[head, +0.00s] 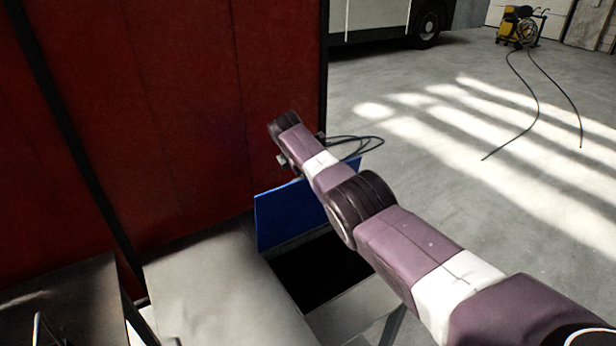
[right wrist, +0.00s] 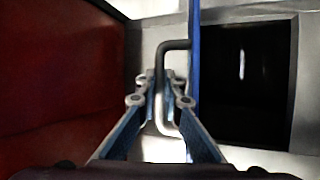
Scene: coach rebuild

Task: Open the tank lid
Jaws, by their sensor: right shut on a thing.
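The tank lid (head: 285,215) is a blue panel standing raised, roughly upright, at the edge of a dark square opening (head: 318,270) in the head view. In the right wrist view the lid (right wrist: 194,60) shows nearly edge-on, with the black opening (right wrist: 245,85) to its right. A bar handle (right wrist: 173,46), dark at the top and pale lower down, stands out from the lid's left side. My right gripper (right wrist: 163,82) is shut on this handle. In the head view my right arm hides part of the lid and most of the gripper. My left gripper is not in view.
A red panelled wall (head: 180,110) rises close behind and left of the lid. A pale grey surface (head: 215,295) lies left of the opening. The concrete floor at right is open, with a yellow machine (head: 515,25) and its trailing hoses far back.

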